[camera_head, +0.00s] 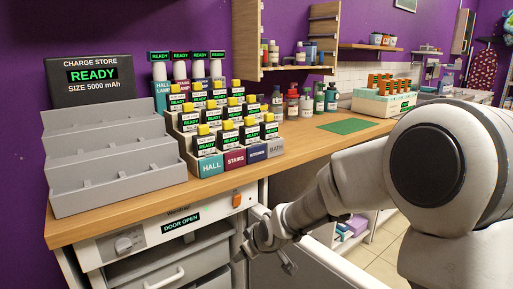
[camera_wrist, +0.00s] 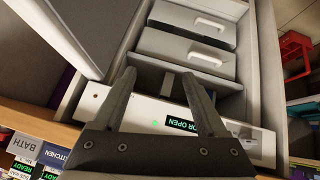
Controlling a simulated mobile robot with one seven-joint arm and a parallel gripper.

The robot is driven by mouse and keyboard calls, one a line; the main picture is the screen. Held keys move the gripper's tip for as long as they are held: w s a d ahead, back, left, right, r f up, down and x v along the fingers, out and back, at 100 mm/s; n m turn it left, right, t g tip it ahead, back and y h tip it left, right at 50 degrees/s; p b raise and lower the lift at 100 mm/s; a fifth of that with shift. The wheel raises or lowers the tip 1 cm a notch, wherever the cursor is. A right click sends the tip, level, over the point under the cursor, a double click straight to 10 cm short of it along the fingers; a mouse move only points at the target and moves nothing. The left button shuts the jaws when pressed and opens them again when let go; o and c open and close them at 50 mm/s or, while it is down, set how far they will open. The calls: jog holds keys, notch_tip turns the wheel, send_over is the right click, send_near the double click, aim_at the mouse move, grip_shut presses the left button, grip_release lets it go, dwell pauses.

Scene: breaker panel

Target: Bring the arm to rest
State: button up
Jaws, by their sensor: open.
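My arm reaches in from the right in the head view, and my gripper (camera_head: 266,257) hangs low in front of the counter's edge, beside the open cabinet door. In the wrist view my gripper (camera_wrist: 159,76) has its two fingers spread with nothing between them. Beyond the fingers is the cabinet front, with a strip (camera_wrist: 262,147) bearing a green "DOOR OPEN" display (camera_wrist: 182,125). The same display (camera_head: 181,222) shows in the head view. The open door (camera_head: 310,268) stands out from the cabinet, partly hidden by my arm.
Drawers with white handles (camera_wrist: 208,24) are inside the cabinet. The wooden counter (camera_head: 240,190) holds an empty grey stepped rack (camera_head: 115,160), a "READY" charge store box (camera_head: 93,80), several yellow-topped modules (camera_head: 207,140), bottles (camera_head: 331,97) and a green mat (camera_head: 345,126).

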jog(key=s+d+r+m+h, duration=0.3)
jog(key=s+d+r+m, duration=0.1)
jog(key=s+d+r, duration=0.7)
jog(key=s+d+r+m+g, duration=0.1)
jog(key=s+d+m, duration=0.2)
jog(key=s, duration=0.6)
jog(key=s+d+r+m+g, duration=0.1)
jog(key=s+d+r+m, duration=0.1)
jog(key=s, duration=0.6)
notch_tip(320, 180, up, 26)
jog(key=p, duration=2.6)
jog(key=shift+f+h, duration=0.25)
jog(key=shift+h, duration=0.05)
jog(key=shift+w+f, duration=0.1)
jog(key=c, duration=0.4)
jog(key=shift+d, duration=0.2)
